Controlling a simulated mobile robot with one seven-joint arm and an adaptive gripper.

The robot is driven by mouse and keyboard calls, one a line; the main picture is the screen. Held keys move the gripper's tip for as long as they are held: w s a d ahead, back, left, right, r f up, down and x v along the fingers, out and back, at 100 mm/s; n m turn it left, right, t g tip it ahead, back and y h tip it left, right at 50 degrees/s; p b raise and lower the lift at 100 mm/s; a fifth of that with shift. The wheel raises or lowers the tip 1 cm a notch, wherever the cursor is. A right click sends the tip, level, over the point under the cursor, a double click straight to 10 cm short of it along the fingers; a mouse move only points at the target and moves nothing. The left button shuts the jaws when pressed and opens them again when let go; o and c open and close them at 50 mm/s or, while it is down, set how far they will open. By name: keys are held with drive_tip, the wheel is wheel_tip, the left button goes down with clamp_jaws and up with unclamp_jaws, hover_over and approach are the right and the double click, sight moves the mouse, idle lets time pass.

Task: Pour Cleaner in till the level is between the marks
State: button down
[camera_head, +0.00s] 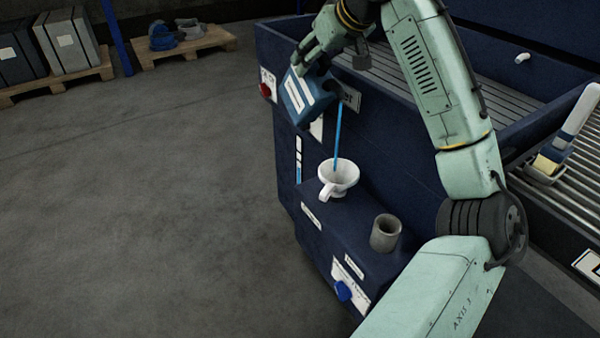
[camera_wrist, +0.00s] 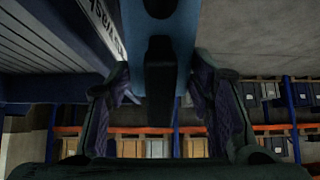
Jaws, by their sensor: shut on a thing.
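My gripper (camera_head: 318,66) is shut on a blue jug (camera_head: 299,98) with a pale label, held tilted above the navy machine. A thin blue stream (camera_head: 338,140) runs from the jug down into a white funnel (camera_head: 340,180) on the machine's ledge. In the wrist view the jug's blue body and dark handle (camera_wrist: 160,75) fill the middle between the fingers. A narrow upright level gauge (camera_head: 298,160) is on the machine's side, left of the funnel. Its lower part looks blue and its upper part white; the exact level against the marks is too small to tell.
A grey cup-like cylinder (camera_head: 386,233) stands on the ledge right of the funnel. A blue knob (camera_head: 344,291) and a red button (camera_head: 265,90) are on the machine. A brush (camera_head: 572,125) lies in a holder at the right. The floor at left is clear.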

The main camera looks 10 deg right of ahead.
drive_tip(key=shift+s+b, duration=0.1)
drive_tip(key=shift+b, duration=0.2)
idle(0.4)
drive_tip(key=shift+s+f+t+b, duration=0.15)
drive_tip(key=shift+f+t+b, duration=0.05)
drive_tip(key=shift+t+b, duration=0.35)
idle(0.4)
drive_tip(key=shift+s+d+f+b, duration=0.1)
drive_tip(key=shift+f+b, duration=0.05)
drive_tip(key=shift+b, duration=0.15)
drive_tip(key=shift+s+f+t+b, duration=0.15)
drive_tip(key=shift+t+b, duration=0.3)
idle(1.0)
drive_tip(key=shift+s+d+f+y, duration=0.1)
drive_tip(key=shift+y, duration=0.2)
drive_tip(key=shift+f+b, duration=0.1)
drive_tip(key=shift+b, duration=0.3)
idle(0.4)
